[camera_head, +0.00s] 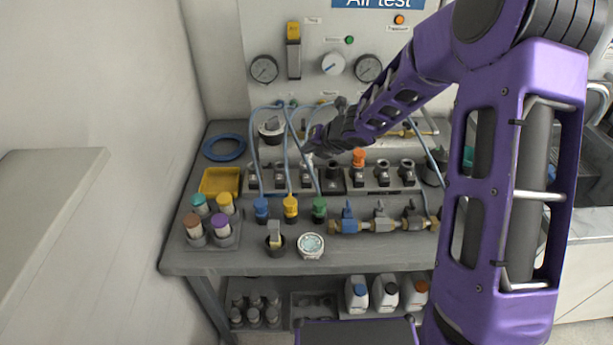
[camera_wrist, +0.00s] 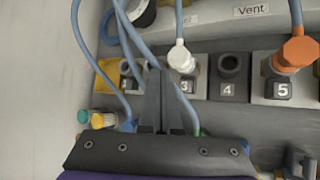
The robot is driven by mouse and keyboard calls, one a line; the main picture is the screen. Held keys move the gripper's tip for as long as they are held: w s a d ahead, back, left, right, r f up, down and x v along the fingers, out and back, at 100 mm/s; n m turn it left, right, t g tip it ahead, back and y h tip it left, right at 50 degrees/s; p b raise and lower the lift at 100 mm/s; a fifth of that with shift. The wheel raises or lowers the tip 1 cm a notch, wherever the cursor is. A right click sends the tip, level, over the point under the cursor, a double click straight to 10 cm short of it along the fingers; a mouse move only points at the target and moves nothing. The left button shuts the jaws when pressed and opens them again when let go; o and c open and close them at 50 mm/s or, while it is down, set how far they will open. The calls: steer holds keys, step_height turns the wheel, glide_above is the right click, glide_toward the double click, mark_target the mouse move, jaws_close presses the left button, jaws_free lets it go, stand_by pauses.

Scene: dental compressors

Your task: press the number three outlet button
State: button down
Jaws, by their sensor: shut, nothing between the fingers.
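The number three outlet (camera_wrist: 186,86) shows in the wrist view as a dark block with a white "3", with a white hose connector (camera_wrist: 181,57) above it. In the head view this outlet (camera_head: 307,182) is third from the left in the row, just below my gripper. My gripper (camera_head: 308,148) reaches down from the upper right. In the wrist view its fingers (camera_wrist: 160,75) are together and empty, to the left of the "3". The fingers partly hide the outlets to the left. I cannot tell whether they touch anything.
Outlet four (camera_wrist: 228,88) and outlet five (camera_wrist: 282,90), with an orange connector (camera_wrist: 298,52), stand to the right. Blue hoses (camera_wrist: 83,50) loop close around my fingers. Colored valves (camera_head: 290,208) line the bench front. Gauges (camera_head: 264,69) are on the back panel.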

steer(key=b, duration=0.2)
glide_above(308, 179)
step_height(308, 179, down, 6)
steer(key=shift+r, duration=0.25)
steer(key=shift+f+b, duration=0.6)
steer(key=shift+b, duration=0.3)
stand_by(1.0)
steer(key=shift+f+b, duration=0.4)
steer(key=shift+b, duration=0.1)
steer(key=shift+f+b, duration=0.5)
stand_by(0.5)
steer(key=shift+r, duration=0.15)
steer(key=shift+r+p, duration=0.75)
steer(key=shift+r+p, duration=2.1)
steer(key=shift+r, duration=0.4)
